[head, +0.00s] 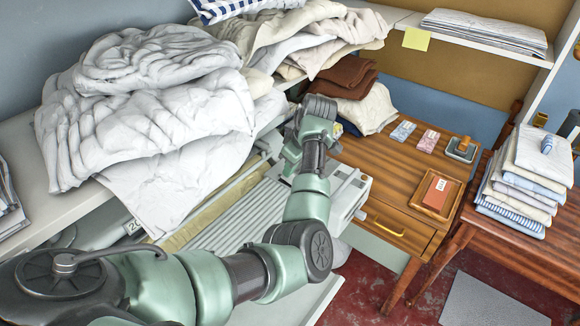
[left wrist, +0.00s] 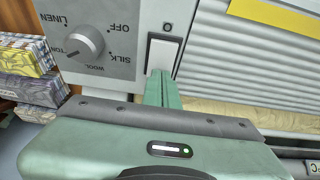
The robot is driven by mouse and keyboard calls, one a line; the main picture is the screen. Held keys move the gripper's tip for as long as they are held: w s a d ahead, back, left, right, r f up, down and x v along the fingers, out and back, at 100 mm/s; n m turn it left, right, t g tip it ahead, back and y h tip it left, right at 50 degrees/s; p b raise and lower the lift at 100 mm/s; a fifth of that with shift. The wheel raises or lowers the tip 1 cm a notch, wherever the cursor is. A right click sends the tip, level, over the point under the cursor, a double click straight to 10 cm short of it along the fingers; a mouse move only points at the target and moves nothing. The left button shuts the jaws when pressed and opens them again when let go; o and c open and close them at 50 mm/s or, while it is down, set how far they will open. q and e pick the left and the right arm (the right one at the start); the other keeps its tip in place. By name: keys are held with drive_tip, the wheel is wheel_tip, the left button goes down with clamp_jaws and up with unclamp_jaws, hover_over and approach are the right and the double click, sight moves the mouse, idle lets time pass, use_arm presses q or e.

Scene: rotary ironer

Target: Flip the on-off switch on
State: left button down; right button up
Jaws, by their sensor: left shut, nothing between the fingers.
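The on-off switch (left wrist: 164,54) is a white rocker in a dark frame on the grey control panel (left wrist: 120,75) of the rotary ironer, seen in the left wrist view. My left gripper (left wrist: 160,74) is shut and empty. Its green fingertips are at the lower end of the rocker and cover that end; I cannot tell whether they touch it. In the head view the ironer (head: 235,215) lies under my left arm, and my left gripper (head: 291,160) is at its control end. The switch is hidden there. My right gripper is not in view.
A temperature dial (left wrist: 84,42) sits left of the switch. White bedding (head: 150,110) is heaped on the shelf behind the ironer. A wooden side table (head: 390,160) with small boxes and a tray stands to the right. Folded linen (head: 520,185) is stacked farther right.

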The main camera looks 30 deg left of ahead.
use_arm(q)
drive_tip(key=shift+a+p, duration=0.15)
drive_tip(key=shift+p, duration=0.15)
drive_tip(key=shift+f+h+p, duration=0.1)
drive_tip(key=shift+h+p, duration=0.25)
drive_tip(key=shift+h, duration=0.15)
drive_tip(key=shift+f, duration=0.2)
drive_tip(key=shift+d+r+p, duration=0.1)
drive_tip(key=shift+d+p, duration=0.4)
drive_tip(key=shift+d, duration=0.35)
drive_tip(key=shift+r, duration=0.1)
